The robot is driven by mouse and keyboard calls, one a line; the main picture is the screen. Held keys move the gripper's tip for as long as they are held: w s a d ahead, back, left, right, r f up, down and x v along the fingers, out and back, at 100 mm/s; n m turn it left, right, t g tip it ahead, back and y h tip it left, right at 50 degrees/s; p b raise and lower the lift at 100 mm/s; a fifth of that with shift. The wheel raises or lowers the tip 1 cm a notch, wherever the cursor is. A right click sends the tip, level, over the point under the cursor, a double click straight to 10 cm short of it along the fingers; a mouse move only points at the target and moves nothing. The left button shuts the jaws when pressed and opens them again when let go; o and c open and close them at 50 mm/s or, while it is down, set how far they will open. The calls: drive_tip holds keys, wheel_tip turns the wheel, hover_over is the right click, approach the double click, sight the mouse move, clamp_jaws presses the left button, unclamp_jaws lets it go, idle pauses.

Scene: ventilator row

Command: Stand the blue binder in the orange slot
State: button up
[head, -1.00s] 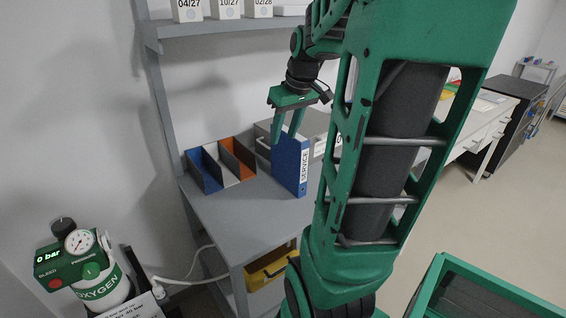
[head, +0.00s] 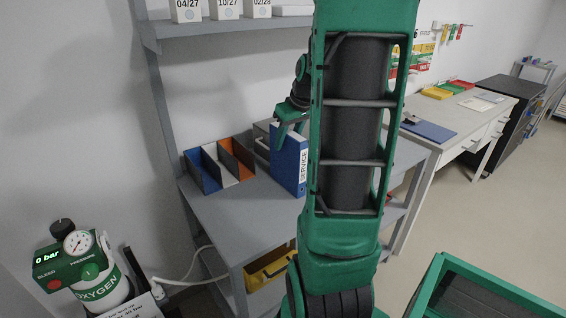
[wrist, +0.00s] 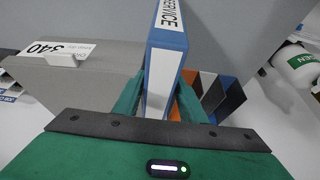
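The blue binder (head: 288,160) stands upright on the grey bench, its white SERVICE label facing right. It also shows in the wrist view (wrist: 167,40). My gripper (head: 291,128) is at the binder's top, partly hidden by my arm. In the wrist view its green fingers (wrist: 160,90) straddle the binder, one on each side; they look open, but any contact is unclear. The orange slot (head: 238,158) is the right one of a three-slot rack, beside a white slot (head: 221,163) and a blue slot (head: 203,171). It looks empty.
A grey case (wrist: 85,85) stands close beside the binder. A shelf (head: 230,27) with dated boxes hangs above the bench. A yellow bin (head: 268,270) sits below. An oxygen cylinder (head: 98,285) stands at lower left. The front bench top (head: 235,215) is clear.

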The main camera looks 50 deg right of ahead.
drive_tip(key=shift+x, duration=1.9)
drive_tip(key=shift+d, duration=0.1)
clamp_jaws()
